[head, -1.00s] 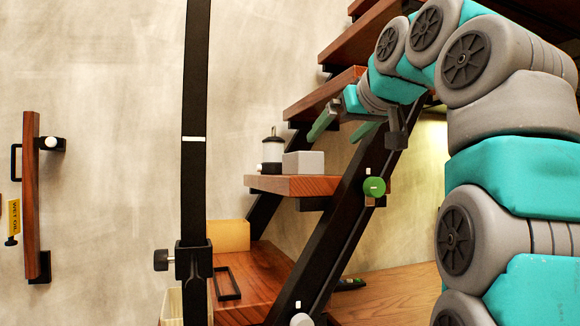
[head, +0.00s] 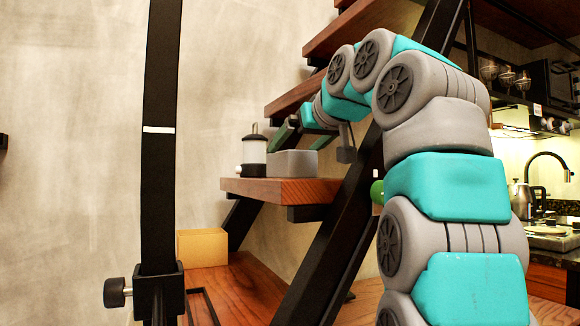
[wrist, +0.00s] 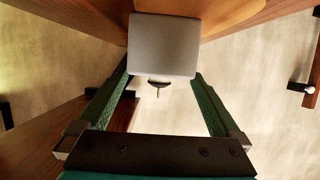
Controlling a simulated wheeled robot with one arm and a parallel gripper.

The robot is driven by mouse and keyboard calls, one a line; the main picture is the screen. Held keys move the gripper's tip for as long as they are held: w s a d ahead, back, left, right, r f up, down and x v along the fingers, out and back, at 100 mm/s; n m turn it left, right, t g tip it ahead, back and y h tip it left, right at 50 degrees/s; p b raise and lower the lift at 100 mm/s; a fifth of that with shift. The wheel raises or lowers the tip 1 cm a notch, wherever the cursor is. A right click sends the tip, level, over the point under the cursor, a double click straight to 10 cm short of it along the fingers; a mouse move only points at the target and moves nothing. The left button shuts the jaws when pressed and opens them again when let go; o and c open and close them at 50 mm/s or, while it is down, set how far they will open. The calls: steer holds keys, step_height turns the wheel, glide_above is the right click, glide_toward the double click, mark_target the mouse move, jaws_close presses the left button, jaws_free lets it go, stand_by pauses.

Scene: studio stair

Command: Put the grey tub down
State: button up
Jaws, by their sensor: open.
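The grey tub (head: 292,163) is a small box-like block on a wooden stair tread (head: 285,189) in the head view. It stands upright, just right of a canister with a dark lid. My gripper (head: 297,147) is open, with its green fingers reaching down at the tub from above. In the wrist view the tub (wrist: 164,46) is at the top middle, and the fingertips are at its near edge, one on each side. Whether either finger touches it I cannot tell. My gripper holds nothing.
The canister (head: 254,152) stands close to the tub's left. A yellow box (head: 203,247) sits on the lower tread (head: 235,290). A black post (head: 162,200) rises at the left, and a black stair beam (head: 335,235) slants at the right of the tread.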

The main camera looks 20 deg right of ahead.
steer(key=x, duration=0.4)
steer(key=shift+s, duration=0.1)
jaws_close()
stand_by(0.7)
steer(key=shift+r, duration=0.2)
